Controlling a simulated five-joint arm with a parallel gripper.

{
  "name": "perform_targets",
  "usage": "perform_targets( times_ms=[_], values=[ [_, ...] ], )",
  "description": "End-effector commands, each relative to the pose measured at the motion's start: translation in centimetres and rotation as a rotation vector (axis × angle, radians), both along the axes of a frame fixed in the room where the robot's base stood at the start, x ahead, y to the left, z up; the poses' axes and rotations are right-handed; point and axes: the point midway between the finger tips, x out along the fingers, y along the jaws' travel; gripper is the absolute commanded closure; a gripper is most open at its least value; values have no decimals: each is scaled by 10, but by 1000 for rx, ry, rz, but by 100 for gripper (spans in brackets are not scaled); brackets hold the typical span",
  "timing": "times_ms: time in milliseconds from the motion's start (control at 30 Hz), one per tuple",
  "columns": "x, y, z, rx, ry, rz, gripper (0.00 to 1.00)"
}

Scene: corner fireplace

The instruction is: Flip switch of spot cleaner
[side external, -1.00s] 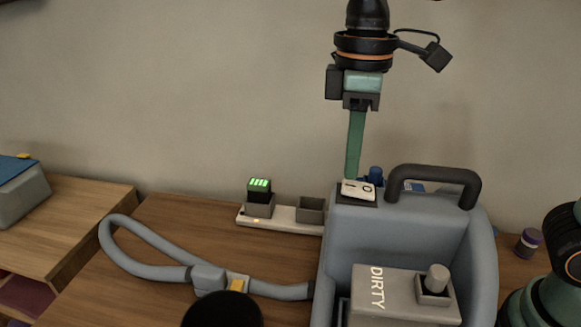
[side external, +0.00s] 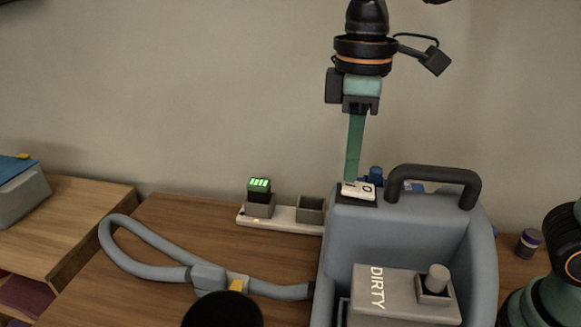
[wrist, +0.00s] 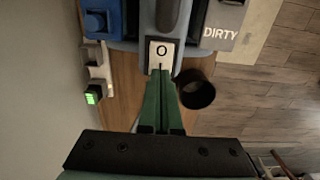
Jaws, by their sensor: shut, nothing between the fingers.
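The spot cleaner (side external: 395,235) is a grey-blue machine on the wooden table, with a dark handle and a grey tank marked DIRTY. Its white rocker switch (side external: 361,190), set in a black surround, is on top, left of the handle. My gripper (side external: 352,180) is shut and empty, pointing down with its green fingertips at the left end of the switch. In the wrist view, the fingertips (wrist: 160,72) meet the near edge of the switch (wrist: 161,50), whose O mark shows. The end under the fingertips is partly hidden. The O end looks raised.
A grey hose (side external: 150,247) loops across the table on the left. A white strip (side external: 283,216) behind it carries a dark block with a green display (side external: 259,186). The handle (side external: 433,178) stands close right of the switch. The wall is behind.

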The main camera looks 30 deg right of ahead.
Motion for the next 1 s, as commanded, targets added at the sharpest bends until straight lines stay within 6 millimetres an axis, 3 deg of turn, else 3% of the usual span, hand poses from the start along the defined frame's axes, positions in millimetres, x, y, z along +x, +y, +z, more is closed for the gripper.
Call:
perform_targets(
  times_ms=[1000],
  values=[
    [0, 0, -14, 0, 0, 0, 100]
  ],
)
